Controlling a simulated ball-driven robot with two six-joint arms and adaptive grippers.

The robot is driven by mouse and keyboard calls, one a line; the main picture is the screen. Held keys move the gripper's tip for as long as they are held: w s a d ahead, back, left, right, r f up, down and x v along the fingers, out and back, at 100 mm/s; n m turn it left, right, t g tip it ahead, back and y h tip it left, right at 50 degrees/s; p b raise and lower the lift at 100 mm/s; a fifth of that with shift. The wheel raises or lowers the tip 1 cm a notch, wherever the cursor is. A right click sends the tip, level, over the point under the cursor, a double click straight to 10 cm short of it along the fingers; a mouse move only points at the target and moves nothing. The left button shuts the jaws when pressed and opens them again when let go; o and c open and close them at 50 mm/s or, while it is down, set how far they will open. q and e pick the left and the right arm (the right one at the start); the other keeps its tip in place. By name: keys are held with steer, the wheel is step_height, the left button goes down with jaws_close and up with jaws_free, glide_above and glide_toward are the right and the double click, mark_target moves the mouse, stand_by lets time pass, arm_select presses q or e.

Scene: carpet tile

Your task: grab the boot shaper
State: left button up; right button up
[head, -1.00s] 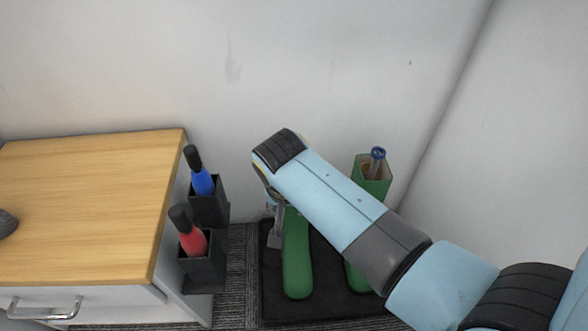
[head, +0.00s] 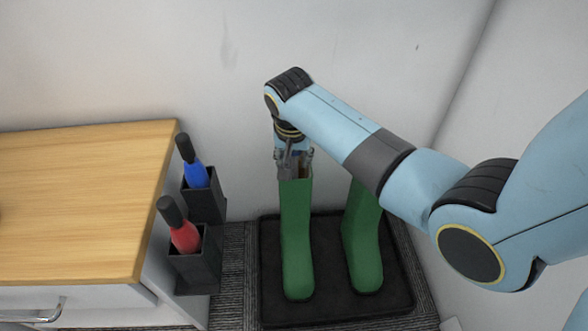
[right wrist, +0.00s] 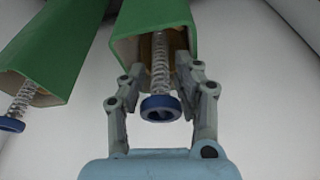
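Two green boots stand upright on a black mat (head: 385,300). The left boot (head: 297,240) is under my right gripper (head: 295,160); the right boot (head: 362,240) has its top hidden by my arm. In the right wrist view, a boot shaper (right wrist: 161,107) with a blue knob and coiled spring sticks out of the nearer boot's opening (right wrist: 185,18). My right gripper (right wrist: 158,78) is open, its fingers on either side of the shaper with gaps visible. A second shaper (right wrist: 10,124) sticks out of the other boot at the left. My left gripper is not in view.
A wooden-topped cabinet (head: 85,200) stands at the left. Beside it, black holders carry a blue bottle-like item (head: 195,175) and a red one (head: 184,237), both with black tops. Walls close off the back and right. Striped carpet shows around the mat.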

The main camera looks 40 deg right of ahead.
jaws_close()
stand_by(0.3)
steer(key=shift+r, duration=0.1)
stand_by(0.4)
